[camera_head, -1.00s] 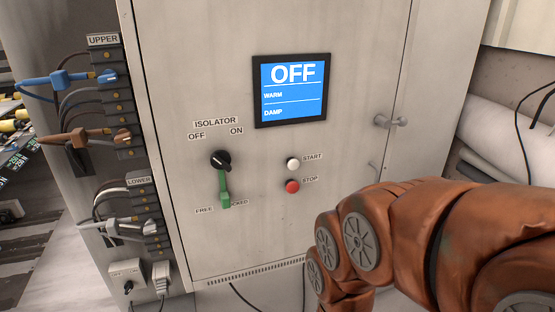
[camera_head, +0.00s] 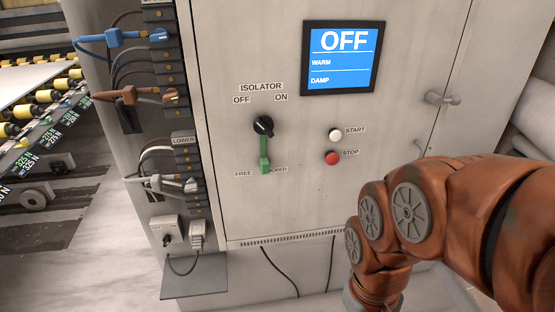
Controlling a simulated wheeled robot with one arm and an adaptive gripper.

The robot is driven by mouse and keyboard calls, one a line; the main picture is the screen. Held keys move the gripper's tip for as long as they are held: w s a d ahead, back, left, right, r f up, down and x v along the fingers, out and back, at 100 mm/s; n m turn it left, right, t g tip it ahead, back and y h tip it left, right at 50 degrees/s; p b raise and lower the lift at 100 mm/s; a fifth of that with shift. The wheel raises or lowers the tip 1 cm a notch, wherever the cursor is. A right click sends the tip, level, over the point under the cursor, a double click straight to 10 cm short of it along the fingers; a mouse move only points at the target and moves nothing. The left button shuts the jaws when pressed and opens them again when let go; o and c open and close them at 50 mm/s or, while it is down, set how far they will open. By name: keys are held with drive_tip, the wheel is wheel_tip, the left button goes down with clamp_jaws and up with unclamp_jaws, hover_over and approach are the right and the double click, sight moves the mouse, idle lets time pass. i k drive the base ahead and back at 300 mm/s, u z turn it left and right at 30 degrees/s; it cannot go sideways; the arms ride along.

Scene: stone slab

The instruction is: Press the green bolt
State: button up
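The green bolt (camera_head: 265,157) is on the front of the grey cabinet, just below the black isolator knob (camera_head: 263,126). It is a narrow upright green bar with a wider lower end, between the labels FREE and one partly hidden that ends in "CKED". The knob's pointer is angled toward the lower right. My orange arm (camera_head: 440,205) is at the lower right, in front of the cabinet and to the right of the bolt. My gripper is outside the picture, below the bottom edge.
The screen (camera_head: 340,57) reads OFF, WARM, DAMP. A white START button (camera_head: 336,135) and red STOP button (camera_head: 332,158) are right of the bolt. A door handle (camera_head: 442,98) sticks out at right. Terminal blocks with cables (camera_head: 180,95) line the left side. A small shelf (camera_head: 195,276) juts out below.

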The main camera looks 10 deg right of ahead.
sight(265, 162)
drive_tip(key=z, duration=1.85)
drive_tip(key=k, duration=1)
drive_tip(key=u, duration=2)
drive_tip(key=i, duration=0.5)
